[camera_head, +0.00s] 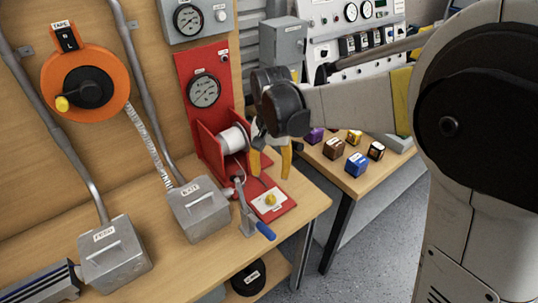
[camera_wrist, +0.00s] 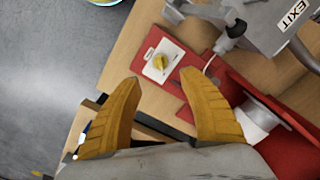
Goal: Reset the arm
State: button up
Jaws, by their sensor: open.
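My gripper (camera_head: 270,161) has yellow fingers and points down beside the red winch stand (camera_head: 188,96), above the front edge of the wooden bench. In the wrist view my gripper (camera_wrist: 165,105) is open, with nothing between its two spread fingers. The arm reaches in from the right in the head view, with its large dark joint close to the camera.
The red stand carries a gauge (camera_head: 204,90), a white spool (camera_head: 234,139) and a yellow knob (camera_head: 270,199). A blue-handled lever (camera_head: 265,231) stands at the bench edge. Several small blocks, one blue (camera_head: 356,164), lie on the second table. Grey floor (camera_head: 365,230) is clear.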

jog(key=shift+d+r, duration=0.1)
jog(key=s+d+r+n+t, duration=0.1)
jog(key=s+d+r+t, duration=0.2)
jog(key=s+d, duration=0.4)
jog(key=s+d+r+n+t, duration=0.1)
jog(key=s+d+r+t, duration=0.3)
jog(key=s+d, duration=0.4)
jog(key=shift+s+d, duration=0.2)
jog(key=shift+s, duration=1)
jog(key=shift+a, duration=0.1)
